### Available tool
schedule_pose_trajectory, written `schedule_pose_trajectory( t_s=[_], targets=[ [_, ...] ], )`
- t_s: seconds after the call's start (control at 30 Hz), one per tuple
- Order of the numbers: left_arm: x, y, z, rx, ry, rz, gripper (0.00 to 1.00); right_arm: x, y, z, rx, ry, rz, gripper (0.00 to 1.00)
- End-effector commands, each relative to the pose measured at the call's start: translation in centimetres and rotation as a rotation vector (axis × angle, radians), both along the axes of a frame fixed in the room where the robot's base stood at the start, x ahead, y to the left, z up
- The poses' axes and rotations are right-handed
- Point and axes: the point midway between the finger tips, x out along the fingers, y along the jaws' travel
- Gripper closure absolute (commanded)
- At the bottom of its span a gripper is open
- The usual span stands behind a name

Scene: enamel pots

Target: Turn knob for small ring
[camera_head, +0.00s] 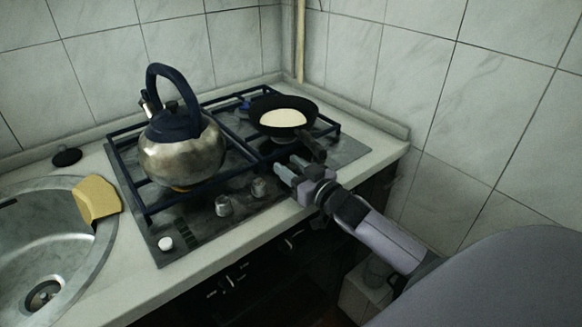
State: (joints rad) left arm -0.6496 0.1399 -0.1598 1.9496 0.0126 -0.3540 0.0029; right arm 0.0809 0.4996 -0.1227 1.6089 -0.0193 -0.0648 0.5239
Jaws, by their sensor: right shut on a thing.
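The stove (185,220) is a dark gas hob with grates and a row of grey knobs along its front. Two knobs show clearly, one left (223,205) and one nearer the middle (259,187). My right gripper (283,175) reaches in from the lower right, just right of the middle knob. It is shut on a stove knob, which its fingers mostly hide. I cannot tell how far that knob is turned. A black frying pan (264,104) with a pale round pancake (283,118) stands on the back right burner. My left gripper is not in view.
A steel kettle (180,158) with a dark blue handle stands on the left burner, with an orange glow beneath. The pan's handle (312,148) points toward my right gripper. A sink (50,250) with a yellow sponge (97,198) lies left. Tiled walls close the back and right.

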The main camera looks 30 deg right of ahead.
Motion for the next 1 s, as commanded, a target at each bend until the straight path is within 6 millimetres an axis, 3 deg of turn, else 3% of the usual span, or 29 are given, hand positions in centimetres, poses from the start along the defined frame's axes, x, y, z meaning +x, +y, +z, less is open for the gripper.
schedule_pose_trajectory(
  t_s=[0.27, 0.7, 1.0],
  targets=[
    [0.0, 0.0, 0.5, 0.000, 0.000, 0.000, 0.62, 0.1, 0.2, 0.3, -0.006, -0.006, 0.130, 0.90],
    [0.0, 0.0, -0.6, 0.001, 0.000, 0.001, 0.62, 0.1, 0.3, 0.2, -0.003, -0.010, 0.343, 0.90],
    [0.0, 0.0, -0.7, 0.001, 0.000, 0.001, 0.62, 0.0, 0.2, 0.3, 0.005, -0.006, 0.384, 0.90]
  ],
)
